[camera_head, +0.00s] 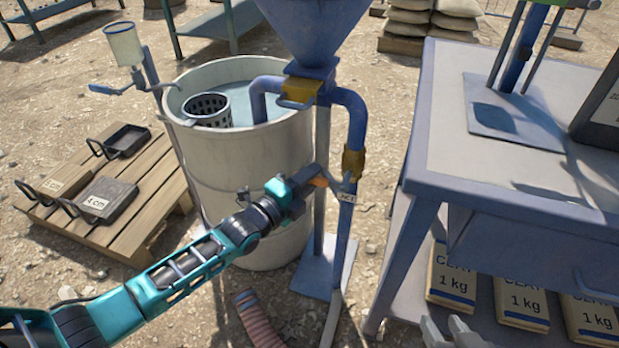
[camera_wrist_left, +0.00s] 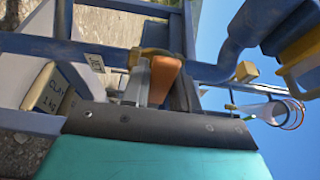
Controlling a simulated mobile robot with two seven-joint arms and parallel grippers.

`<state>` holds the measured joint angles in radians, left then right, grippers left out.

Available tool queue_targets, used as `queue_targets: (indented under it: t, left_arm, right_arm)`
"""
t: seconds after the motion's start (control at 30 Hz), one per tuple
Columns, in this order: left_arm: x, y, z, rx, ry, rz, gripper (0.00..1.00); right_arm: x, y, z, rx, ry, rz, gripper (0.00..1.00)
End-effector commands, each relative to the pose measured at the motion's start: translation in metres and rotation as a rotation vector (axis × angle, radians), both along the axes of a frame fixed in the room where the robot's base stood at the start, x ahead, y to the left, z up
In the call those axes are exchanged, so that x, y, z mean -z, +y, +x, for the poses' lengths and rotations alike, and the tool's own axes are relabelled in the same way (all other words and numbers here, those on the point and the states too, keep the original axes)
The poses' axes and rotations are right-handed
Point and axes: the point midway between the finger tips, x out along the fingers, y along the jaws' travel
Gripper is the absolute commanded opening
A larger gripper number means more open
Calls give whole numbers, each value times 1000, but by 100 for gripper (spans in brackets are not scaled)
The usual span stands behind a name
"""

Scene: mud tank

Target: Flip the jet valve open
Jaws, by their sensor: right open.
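The jet valve (camera_head: 352,163) is a brass-yellow body on the blue vertical pipe, with a small "JET" tag (camera_head: 346,198) below it. My left gripper (camera_head: 328,182) is at the pipe just below the valve body. An orange piece (camera_head: 317,182), which looks like the valve's handle, shows at its fingers. In the left wrist view the orange piece (camera_wrist_left: 165,80) lies right beside a grey finger (camera_wrist_left: 138,85); whether the fingers press on it is unclear. My right gripper (camera_head: 449,333) is open and empty at the bottom edge, its fingertips showing beside the bench.
A blue-legged bench (camera_head: 450,120) is close on the right, with clay bags (camera_head: 522,300) below. A ribbed hose (camera_head: 257,318) lies on the ground. A pallet (camera_head: 150,215) is at left.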

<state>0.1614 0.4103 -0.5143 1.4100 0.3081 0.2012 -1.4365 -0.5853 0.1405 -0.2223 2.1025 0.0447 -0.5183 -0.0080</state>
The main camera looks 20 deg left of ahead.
Motion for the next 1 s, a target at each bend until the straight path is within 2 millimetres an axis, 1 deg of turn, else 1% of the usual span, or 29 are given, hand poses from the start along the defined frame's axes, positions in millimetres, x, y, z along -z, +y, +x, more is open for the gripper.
queue_targets:
  t: [0.03, 0.2, 0.23, 0.67, 0.87, 1.0]
  left_arm:
    - [0, 0, 0, 0, 0, 0, 18]
    - [0, 0, 0, 0, 0, 0, 2]
    - [0, 0, 0, 0, 0, 0, 0]
    - [-1, 0, 0, 0, 1, 6, 0]
    - [-8, 0, 0, -1, -1, 60, 0]
    - [-17, -1, 0, 0, -2, 141, 0]
  right_arm:
    - [0, 0, 0, -1, 0, -2, 43]
    - [1, -1, 0, -4, 0, -6, 43]
    - [1, -1, 0, -5, 0, -7, 43]
    - [-1, -2, 0, -5, 0, -8, 43]
    - [-13, -3, 0, -1, -5, -9, 43]
    - [-23, -6, -1, 6, -8, -15, 43]
